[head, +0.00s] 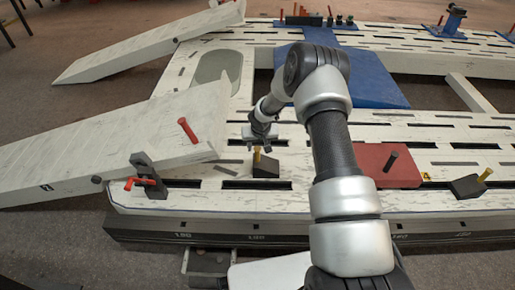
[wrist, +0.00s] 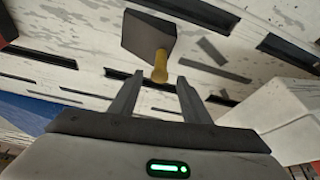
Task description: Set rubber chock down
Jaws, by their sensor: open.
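A dark rubber chock (head: 265,170) with a yellow peg handle sits on the white slotted frame bench (head: 325,160), beside a slot near its front edge. In the wrist view the chock (wrist: 147,36) lies just beyond my fingertips, its yellow handle pointing back toward the gap between them. My gripper (head: 262,146) is over the handle in the head view. Whether a finger touches the handle I cannot tell.
A second dark chock with a yellow handle (head: 467,187) sits at the right, near a red plate (head: 388,166) with a black peg. A red-handled clamp (head: 146,178) stands at the front left. White ramps (head: 130,140) and a blue ramp (head: 365,80) flank the deck.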

